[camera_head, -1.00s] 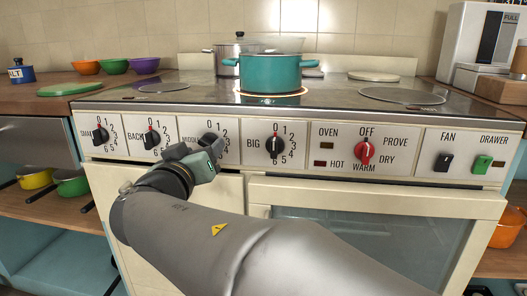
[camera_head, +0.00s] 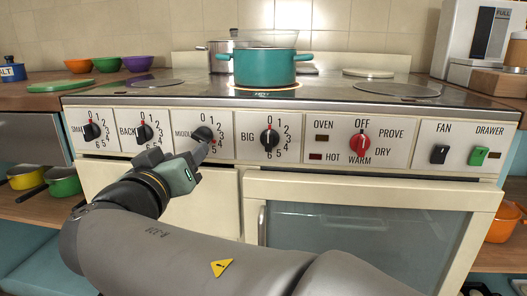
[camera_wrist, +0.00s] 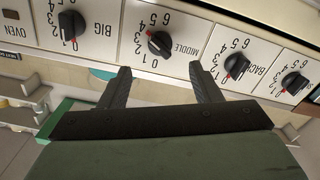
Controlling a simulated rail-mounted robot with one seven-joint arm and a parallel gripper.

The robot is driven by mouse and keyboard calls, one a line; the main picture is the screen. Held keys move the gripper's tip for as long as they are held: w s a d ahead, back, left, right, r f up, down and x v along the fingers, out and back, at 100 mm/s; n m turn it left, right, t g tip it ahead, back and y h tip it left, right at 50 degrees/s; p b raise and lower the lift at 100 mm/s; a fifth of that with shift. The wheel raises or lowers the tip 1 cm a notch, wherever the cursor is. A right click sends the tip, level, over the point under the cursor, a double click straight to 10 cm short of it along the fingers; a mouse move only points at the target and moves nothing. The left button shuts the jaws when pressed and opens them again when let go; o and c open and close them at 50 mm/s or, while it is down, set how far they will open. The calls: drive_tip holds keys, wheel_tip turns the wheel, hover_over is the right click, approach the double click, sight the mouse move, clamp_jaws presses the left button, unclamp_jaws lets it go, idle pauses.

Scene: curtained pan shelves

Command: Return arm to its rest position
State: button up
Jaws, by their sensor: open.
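My gripper (camera_head: 203,152) is in front of the stove's control panel, just below the MIDDLE knob (camera_head: 204,133) in the head view. In the wrist view my gripper (camera_wrist: 162,74) has its two dark fingers spread apart with nothing between them. That view is upside down, and the MIDDLE knob (camera_wrist: 159,43) shows beyond the fingertips, apart from them. My grey arm comes in from the lower right and bends at the left. It hides part of the stove's lower front.
A teal pot (camera_head: 264,69) stands on a glowing ring, with a steel pot (camera_head: 219,58) behind. The BIG knob (camera_head: 269,140) and red oven knob (camera_head: 360,143) are right of my gripper. The oven door handle (camera_head: 262,233) sticks out. Bowls (camera_head: 138,63) stand on the left counter.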

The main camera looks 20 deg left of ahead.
drive_tip(key=shift+s, duration=0.1)
idle(0.3)
drive_tip(key=w+d+r+m+g+h+p, duration=0.1)
drive_tip(key=w+d+g+h+p, duration=0.2)
drive_tip(key=d+p, duration=0.35)
drive_tip(key=w+d+r+g+h+p, duration=0.1)
drive_tip(key=w+d+h+p, duration=0.1)
drive_tip(key=w+d+p, duration=0.45)
drive_tip(key=s+d+r+m+g+h+p, duration=0.1)
drive_tip(key=d+g+h+p, duration=0.4)
drive_tip(key=d, duration=1.2)
drive_tip(key=s+d+r+m+g+y+p, duration=0.2)
drive_tip(key=s+d+p, duration=0.5)
drive_tip(key=p, duration=0.5)
drive_tip(key=s+d+r+m+g+y+p, duration=0.2)
drive_tip(key=s+d+r+g+y+p, duration=0.2)
drive_tip(key=s+p, duration=0.6)
drive_tip(key=d+r+g+p, duration=0.1)
drive_tip(key=d+g+p, duration=0.1)
drive_tip(key=d, duration=0.1)
drive_tip(key=shift+d, duration=0.35)
